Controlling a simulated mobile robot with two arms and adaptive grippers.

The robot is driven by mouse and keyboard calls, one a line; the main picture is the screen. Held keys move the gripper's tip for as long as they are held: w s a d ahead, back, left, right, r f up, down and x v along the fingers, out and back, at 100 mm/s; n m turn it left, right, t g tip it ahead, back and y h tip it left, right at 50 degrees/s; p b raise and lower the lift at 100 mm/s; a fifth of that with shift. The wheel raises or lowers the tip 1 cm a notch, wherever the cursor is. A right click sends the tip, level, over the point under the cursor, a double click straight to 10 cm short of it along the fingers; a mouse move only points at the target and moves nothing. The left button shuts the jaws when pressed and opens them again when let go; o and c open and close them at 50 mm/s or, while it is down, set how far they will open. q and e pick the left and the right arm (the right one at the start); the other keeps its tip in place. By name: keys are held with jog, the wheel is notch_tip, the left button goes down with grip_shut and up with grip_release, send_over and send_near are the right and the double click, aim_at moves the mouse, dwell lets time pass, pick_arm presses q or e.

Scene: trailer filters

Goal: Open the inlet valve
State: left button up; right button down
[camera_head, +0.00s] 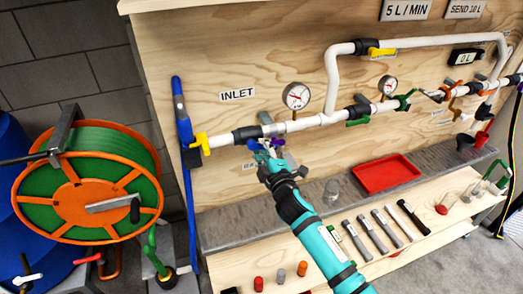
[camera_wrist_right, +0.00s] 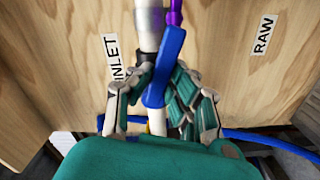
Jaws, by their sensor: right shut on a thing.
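The INLET label (camera_head: 237,95) is on the wooden panel above a white pipe (camera_head: 219,139). A yellow valve handle (camera_head: 200,143) sits on that pipe's left end. My right gripper (camera_head: 264,158) is at the pipe, below and right of the label. In the right wrist view its fingers (camera_wrist_right: 162,92) are shut on a blue valve handle (camera_wrist_right: 168,58), with the handle between them. A purple handle (camera_wrist_right: 175,14) is just beyond it, also seen in the head view (camera_head: 277,142). My fingers partly hide the blue handle in the head view. My left gripper is not in view.
A hose reel (camera_head: 82,197) stands at the left beside a blue upright hose (camera_head: 184,120). Gauges (camera_head: 296,96) and other valves line the pipe to the right. A red tray (camera_head: 385,174) and several filters (camera_head: 357,240) lie on the shelves below. A RAW label (camera_wrist_right: 263,35) is nearby.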

jog(key=n, duration=0.2)
jog(key=r+n, duration=0.1)
jog(key=shift+d+n+p, duration=0.1)
jog(key=shift+n+p, duration=0.3)
dwell(0.4)
jog(key=c, duration=1.2)
grip_release()
jog(key=v, duration=1.2)
